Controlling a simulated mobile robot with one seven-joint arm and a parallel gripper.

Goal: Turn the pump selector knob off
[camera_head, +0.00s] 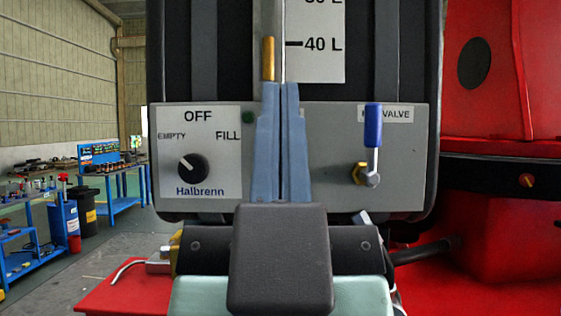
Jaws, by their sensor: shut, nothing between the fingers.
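The pump selector knob (193,169) is a black round knob at the lower left of the grey control panel (410,185). Its white pointer line is turned up and left, toward the EMPTY label (171,136). The OFF label (198,117) is above the knob and the FILL label (228,136) is up and right of it. My gripper (283,88) is in front of the panel's middle, to the right of the knob and apart from it in the picture. Its two blue-grey fingers are together, with nothing between them. They hide part of the panel.
A valve with a blue handle (373,126) and brass fitting (359,173) is right of my gripper. A brass tube (268,58) and a level scale (318,45) are above the panel. Red machinery (490,220) stands at right. Blue workbenches (110,185) are far left.

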